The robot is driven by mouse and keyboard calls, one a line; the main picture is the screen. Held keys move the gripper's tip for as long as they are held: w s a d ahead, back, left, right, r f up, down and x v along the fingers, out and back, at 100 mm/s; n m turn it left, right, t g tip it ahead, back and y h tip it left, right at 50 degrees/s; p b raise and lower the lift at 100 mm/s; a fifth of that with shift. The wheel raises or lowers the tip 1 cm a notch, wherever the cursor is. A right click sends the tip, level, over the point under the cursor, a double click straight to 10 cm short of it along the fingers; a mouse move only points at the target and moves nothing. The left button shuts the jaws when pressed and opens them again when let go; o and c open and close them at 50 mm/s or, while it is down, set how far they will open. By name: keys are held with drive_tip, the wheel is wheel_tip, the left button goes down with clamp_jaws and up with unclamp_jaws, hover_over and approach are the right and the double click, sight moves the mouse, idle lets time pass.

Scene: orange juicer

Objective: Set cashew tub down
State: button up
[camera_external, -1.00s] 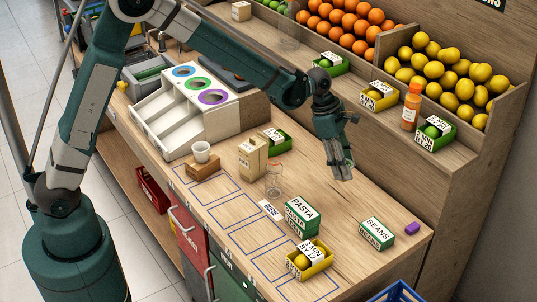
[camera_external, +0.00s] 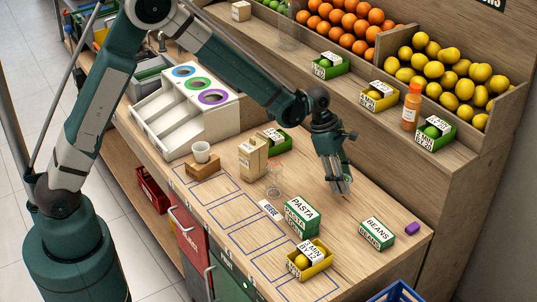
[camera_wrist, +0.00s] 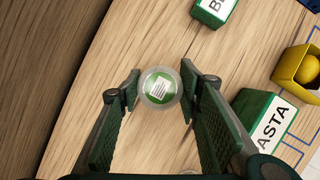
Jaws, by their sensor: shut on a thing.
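My gripper (camera_external: 342,186) is low over the bare wooden counter, right of the pasta box's far end. In the wrist view my gripper (camera_wrist: 159,86) is shut on the cashew tub (camera_wrist: 158,88), a small round clear tub with a green top and a white label, seen from above between the fingertips. In the external view the tub is mostly hidden by the fingers. I cannot tell whether its bottom touches the counter.
The pasta box (camera_external: 300,216) is close by, with a yellow lemon tray (camera_external: 309,262) in front. A clear jar (camera_external: 274,180) stands left. The counter (camera_external: 345,222) between the boxes is clear.

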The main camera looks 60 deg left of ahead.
drive_tip(key=shift+f, duration=0.1)
drive_tip(key=shift+f, duration=1.75)
drive_tip(key=shift+f+b, duration=0.2)
drive_tip(key=shift+b, duration=0.1)
drive_tip(key=o, duration=0.9)
drive_tip(key=shift+r, duration=0.2)
drive_tip(key=shift+p+v, duration=0.55)
drive_tip(key=shift+v, duration=5.45)
drive_tip(key=shift+s+r, duration=0.1)
